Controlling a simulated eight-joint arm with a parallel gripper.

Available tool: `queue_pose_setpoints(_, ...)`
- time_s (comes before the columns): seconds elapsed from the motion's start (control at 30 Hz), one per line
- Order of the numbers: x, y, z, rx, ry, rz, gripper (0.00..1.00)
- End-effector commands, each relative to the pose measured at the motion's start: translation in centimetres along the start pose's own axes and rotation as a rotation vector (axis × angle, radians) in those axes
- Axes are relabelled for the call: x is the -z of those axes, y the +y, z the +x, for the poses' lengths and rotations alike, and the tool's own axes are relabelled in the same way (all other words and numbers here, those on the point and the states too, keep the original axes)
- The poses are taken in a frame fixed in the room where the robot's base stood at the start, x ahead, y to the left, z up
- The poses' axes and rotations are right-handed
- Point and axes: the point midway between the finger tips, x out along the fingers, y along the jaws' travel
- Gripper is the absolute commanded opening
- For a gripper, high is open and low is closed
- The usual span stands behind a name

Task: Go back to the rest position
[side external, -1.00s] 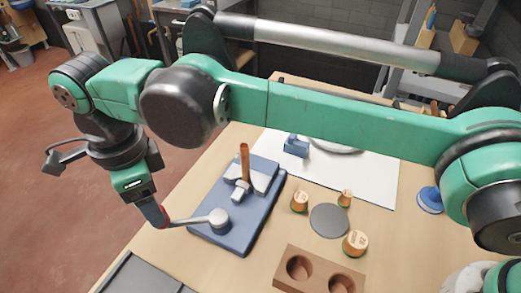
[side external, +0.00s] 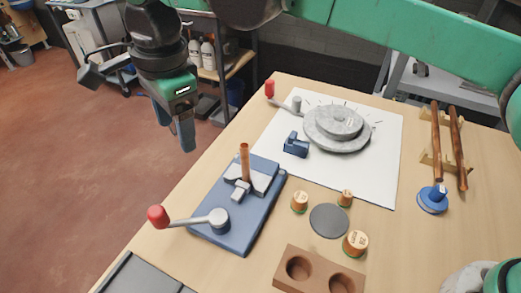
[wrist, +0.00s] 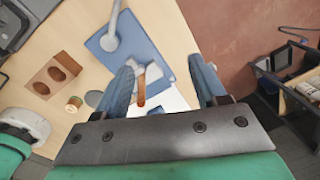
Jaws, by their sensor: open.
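My gripper (side external: 172,128) hangs in the air at the left of the side external view, past the table's left edge and above the red floor. Its two blue fingers are apart with nothing between them; they also show in the wrist view (wrist: 165,85). Below and to the right of it, a blue vise fixture (side external: 243,225) lies on the table, holding an upright copper tube (side external: 244,160). The fixture's crank has a red knob (side external: 158,216) at its end, and my gripper is clear of it.
The wooden table (side external: 190,190) bears a grey round disc assembly (side external: 337,127) on a white sheet, a small blue block (side external: 296,145), several orange-brown weights, a brown two-hole block (side external: 318,272) and copper tubes on a rack (side external: 437,150). A shelf with bottles (side external: 208,55) stands behind my gripper.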

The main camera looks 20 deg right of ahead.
Motion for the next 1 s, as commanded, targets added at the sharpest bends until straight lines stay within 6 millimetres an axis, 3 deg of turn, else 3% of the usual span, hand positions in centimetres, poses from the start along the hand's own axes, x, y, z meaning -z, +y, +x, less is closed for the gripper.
queue_pose_setpoints(0.03, 2.5, -0.2, -1.2, 0.028, -0.003, -0.049, 0.65)
queue_pose_setpoints(0.27, 12.1, 1.9, -4.9, 0.164, 0.033, -0.346, 0.65)
queue_pose_setpoints(0.5, 20.4, 8.3, -5.8, 0.271, 0.169, -0.657, 0.65)
queue_pose_setpoints(0.7, 25.0, 14.9, -4.1, 0.3, 0.337, -0.906, 0.65)
queue_pose_setpoints(0.8, 26.3, 17.6, -2.8, 0.29, 0.416, -1.008, 0.65)
queue_pose_setpoints(1.0, 27.5, 20.5, -0.8, 0.263, 0.51, -1.13, 0.65)
